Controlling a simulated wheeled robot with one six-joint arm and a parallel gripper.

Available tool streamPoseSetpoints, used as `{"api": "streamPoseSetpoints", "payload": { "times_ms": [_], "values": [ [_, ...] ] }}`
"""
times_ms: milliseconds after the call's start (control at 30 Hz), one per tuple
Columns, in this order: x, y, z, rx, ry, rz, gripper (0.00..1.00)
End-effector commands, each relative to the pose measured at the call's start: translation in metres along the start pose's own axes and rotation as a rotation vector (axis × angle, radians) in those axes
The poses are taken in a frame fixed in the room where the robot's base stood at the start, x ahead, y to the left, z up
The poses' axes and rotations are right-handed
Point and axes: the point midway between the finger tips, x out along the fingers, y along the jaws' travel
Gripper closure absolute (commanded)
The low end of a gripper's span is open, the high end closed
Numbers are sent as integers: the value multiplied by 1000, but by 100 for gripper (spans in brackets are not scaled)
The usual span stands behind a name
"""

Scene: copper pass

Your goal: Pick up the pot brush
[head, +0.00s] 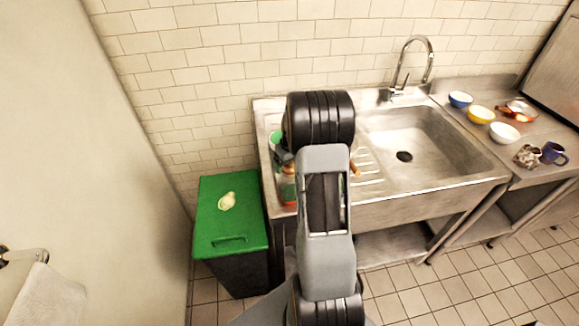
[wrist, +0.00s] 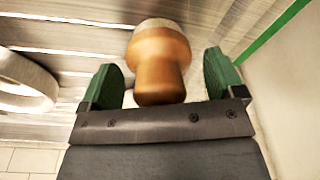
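In the wrist view, a brown wooden knob with a paler end, apparently the pot brush (wrist: 158,55), stands between the two green fingers of my gripper (wrist: 163,78). A narrow gap shows on each side of it, so the fingers are open around it and not closed on it. In the head view my arm covers most of this spot on the left drainboard, and I cannot make out the brush clearly there.
A pale ring-shaped thing (wrist: 25,85) lies left of the fingers in the wrist view. The sink basin (head: 405,155) is right of my arm, with a wooden-coloured piece (head: 355,168) beside it. A green-lidded bin (head: 230,235) stands left. Bowls (head: 460,99) and a mug (head: 553,153) are far right.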

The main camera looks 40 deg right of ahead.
Motion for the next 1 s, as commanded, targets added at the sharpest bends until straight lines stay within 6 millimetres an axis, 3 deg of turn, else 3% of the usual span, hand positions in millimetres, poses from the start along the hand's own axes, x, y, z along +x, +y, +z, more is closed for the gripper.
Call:
{"api": "streamPoseSetpoints", "payload": {
  "times_ms": [500,767,1000],
  "values": [
    [0,0,0,0,0,0,60],
    [-2,0,0,0,1,1,60],
    [-22,1,-4,-1,4,3,60]
  ]
}}
